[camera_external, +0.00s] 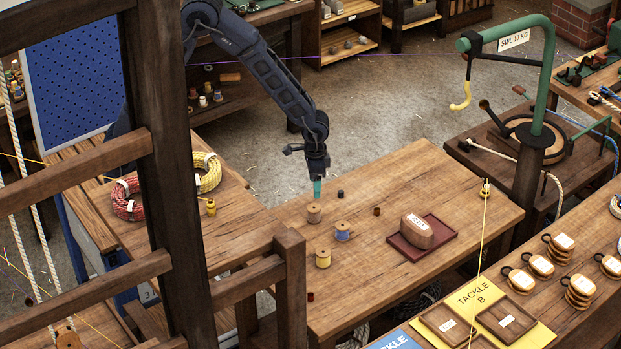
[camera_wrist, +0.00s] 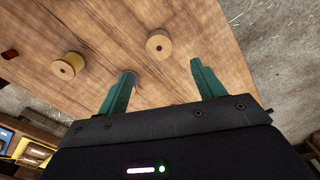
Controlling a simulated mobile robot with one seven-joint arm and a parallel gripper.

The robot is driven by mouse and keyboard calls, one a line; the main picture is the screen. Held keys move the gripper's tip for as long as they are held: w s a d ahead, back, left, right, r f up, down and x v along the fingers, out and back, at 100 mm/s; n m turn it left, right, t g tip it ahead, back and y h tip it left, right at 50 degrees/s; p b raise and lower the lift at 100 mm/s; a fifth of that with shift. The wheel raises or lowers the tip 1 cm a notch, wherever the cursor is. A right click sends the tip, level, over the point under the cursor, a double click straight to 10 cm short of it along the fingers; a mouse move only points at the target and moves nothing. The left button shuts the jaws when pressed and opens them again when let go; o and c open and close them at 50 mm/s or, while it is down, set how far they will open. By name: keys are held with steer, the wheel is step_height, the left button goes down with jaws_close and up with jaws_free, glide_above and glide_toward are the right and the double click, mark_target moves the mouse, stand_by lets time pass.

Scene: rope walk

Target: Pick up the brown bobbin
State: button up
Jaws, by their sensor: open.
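The brown bobbin (camera_external: 314,213) stands upright on the wooden table, near its left edge. It also shows in the wrist view (camera_wrist: 159,44), ahead of the gap between my fingers. My gripper (camera_external: 317,190) points down just above the bobbin in the external view. In the wrist view my gripper (camera_wrist: 162,70) has its two green fingers wide apart with nothing between them. The external view does not show clearly how high the fingertips are above the bobbin.
A blue bobbin (camera_external: 343,231) and a yellow bobbin (camera_external: 323,258) stand close by; my left finger partly hides the blue one in the wrist view. Small dark pieces (camera_external: 376,211) lie around. A maroon tray (camera_external: 398,247) holds a brown block. The table's far side is clear.

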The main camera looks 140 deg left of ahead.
mark_target(314, 208)
steer(key=shift+d+f, duration=0.15)
steer(key=shift+f, duration=5.4)
steer(key=c, duration=1.1)
